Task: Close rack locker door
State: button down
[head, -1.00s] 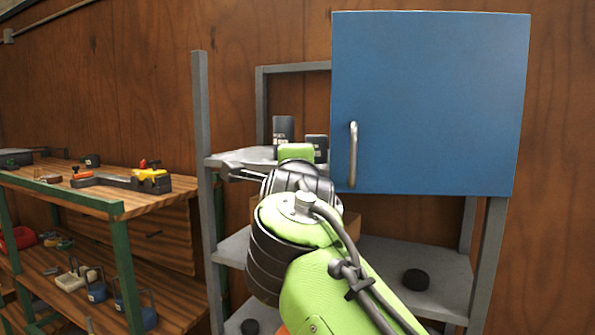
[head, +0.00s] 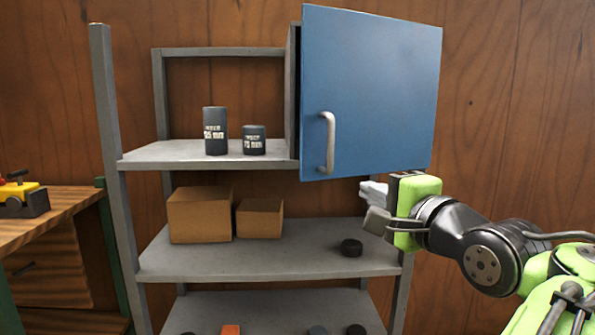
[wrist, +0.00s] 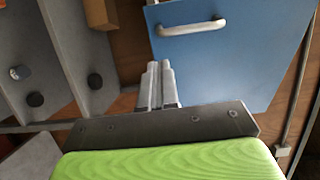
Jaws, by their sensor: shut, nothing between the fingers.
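The blue locker door (head: 370,90) hangs at the upper right of the rack, with a silver bar handle (head: 328,142) near its lower left corner. A dark gap shows along its left edge beside the grey locker side (head: 292,90), so it looks slightly ajar. My gripper (head: 369,190) is shut and empty, just below the door's bottom edge toward its right side. In the wrist view my gripper's fingers (wrist: 159,68) lie together, overlapping the door's lower edge in the picture. The door (wrist: 240,65) and handle (wrist: 191,27) show beyond them. Contact cannot be told.
The grey rack's upper shelf (head: 180,155) bears two dark cans (head: 215,130). The middle shelf (head: 230,262) holds two cardboard boxes (head: 200,215) and a black puck (head: 351,247). A wooden workbench (head: 50,215) stands at left. The wall right of the door is clear.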

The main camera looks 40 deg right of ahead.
jog(key=p, duration=0.3)
send_near(338, 172)
jog(key=w, duration=0.4)
jog(key=w+r, duration=0.1)
jog(key=w, duration=0.2)
jog(key=shift+w+d, duration=0.1)
jog(key=shift+d, duration=0.15)
jog(key=shift+a, duration=0.15)
jog(key=shift+b, duration=0.3)
